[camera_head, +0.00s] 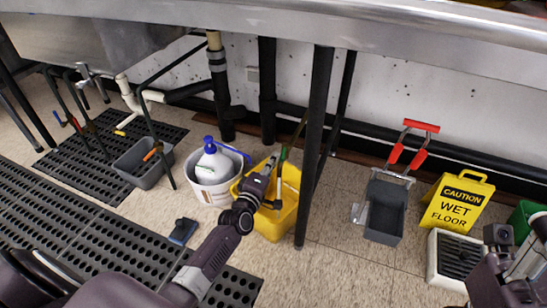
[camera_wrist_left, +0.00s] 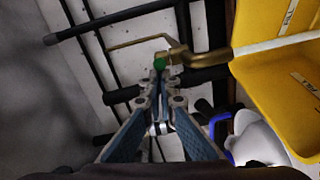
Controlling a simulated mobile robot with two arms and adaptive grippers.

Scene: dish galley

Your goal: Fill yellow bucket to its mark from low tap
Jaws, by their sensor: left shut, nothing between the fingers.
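The yellow bucket (camera_head: 284,218) stands on the floor; its inside shows in the left wrist view (camera_wrist_left: 266,88) with white label strips, one reading "FILL". The water level is not clear. A brass tap (camera_wrist_left: 190,56) with a green spot reaches toward the bucket. A pale straight band runs from its spout over the bucket; it looks like water, but I cannot be sure. My left gripper (camera_head: 272,160) is shut and empty above the bucket's left side; in the left wrist view its fingertips (camera_wrist_left: 159,76) are close by the green spot; contact is unclear. My right gripper (camera_head: 517,268) is partly in view at lower right.
A white bucket (camera_head: 207,190) with a blue-topped bottle (camera_head: 211,163) stands left of the yellow one. A grey wringer (camera_head: 384,210), wet-floor sign (camera_head: 458,200) and white crate (camera_head: 440,262) stand right. The steel counter (camera_head: 330,22) overhangs.

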